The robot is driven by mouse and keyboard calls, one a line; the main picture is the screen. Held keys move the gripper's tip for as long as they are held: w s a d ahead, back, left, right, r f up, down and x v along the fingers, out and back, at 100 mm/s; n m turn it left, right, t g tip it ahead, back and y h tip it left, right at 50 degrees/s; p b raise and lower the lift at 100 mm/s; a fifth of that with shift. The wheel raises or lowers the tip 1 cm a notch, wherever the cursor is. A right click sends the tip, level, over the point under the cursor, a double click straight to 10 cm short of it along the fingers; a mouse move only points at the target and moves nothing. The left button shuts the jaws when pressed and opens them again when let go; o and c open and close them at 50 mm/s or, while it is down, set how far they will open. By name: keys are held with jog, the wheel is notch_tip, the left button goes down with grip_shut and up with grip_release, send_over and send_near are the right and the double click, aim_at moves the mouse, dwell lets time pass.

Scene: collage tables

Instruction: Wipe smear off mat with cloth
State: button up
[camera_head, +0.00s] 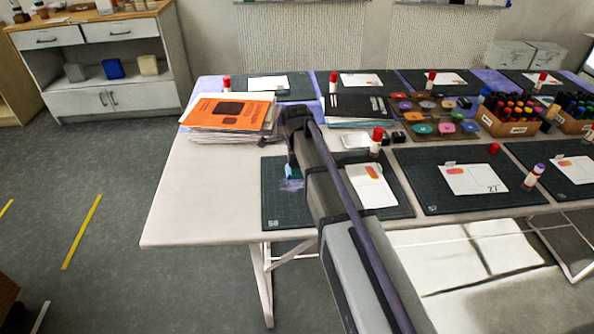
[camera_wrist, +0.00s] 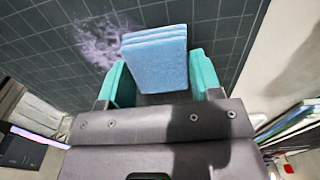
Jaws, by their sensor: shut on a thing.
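My gripper (camera_wrist: 160,82) is shut on a folded light-blue cloth (camera_wrist: 155,55), held between its teal fingers. In the head view my gripper (camera_head: 293,172) is over the left part of the front-left dark cutting mat (camera_head: 277,212), mostly hidden by my own arm. The smear (camera_wrist: 100,42) is a pale purple patch on the mat, beside the cloth to its left in the wrist view. It also shows in the head view (camera_head: 291,186), just in front of my gripper. I cannot tell whether the cloth touches the mat.
A stack of books with an orange cover (camera_head: 228,110) stands behind left. The table's left front (camera_head: 200,205) is clear.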

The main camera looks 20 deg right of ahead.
jog(key=shift+s+d+f, duration=0.1)
jog(key=shift+s+d, duration=0.15)
jog(key=shift+d, duration=0.55)
jog(key=shift+c, duration=0.3)
jog(key=shift+s+a, duration=0.15)
jog(key=shift+s, duration=1.55)
jog(key=shift+s+a+f, duration=0.1)
jog(key=shift+s+a, duration=0.1)
jog(key=shift+s, duration=0.85)
jog(key=shift+s+a, duration=0.2)
jog(key=shift+s, duration=0.8)
notch_tip(320, 180, up, 6)
jog(key=p, duration=0.5)
jog(key=shift+w+p, duration=0.15)
jog(key=shift+p, duration=0.2)
notch_tip(320, 180, up, 3)
jog(key=p, duration=0.3)
